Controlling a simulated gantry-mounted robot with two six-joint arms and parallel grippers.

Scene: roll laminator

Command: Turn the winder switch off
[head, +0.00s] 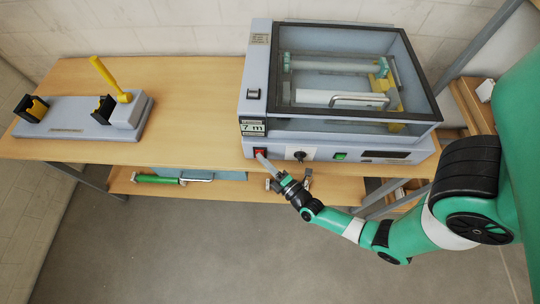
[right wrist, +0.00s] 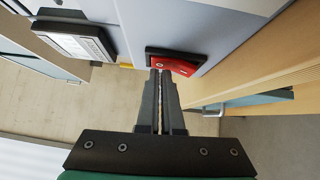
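The roll laminator (head: 300,124) stands on the table under a clear, dark-framed lid. A red rocker switch (head: 260,152) sits at the left end of its front face, below a small display reading "7 m" (head: 253,128). The same red switch (right wrist: 174,64) is in a black bezel in the right wrist view. My right gripper (head: 264,159) is shut and empty, with its fingertips (right wrist: 161,74) at the lower left edge of the switch. I cannot tell whether they touch it. My left gripper is not in view.
A knob (head: 299,155) and a green switch (head: 340,156) are to the right on the same front face. A grey device with a yellow lever (head: 105,76) stands on the left of the table. A green-handled tool (head: 158,179) lies on the lower shelf.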

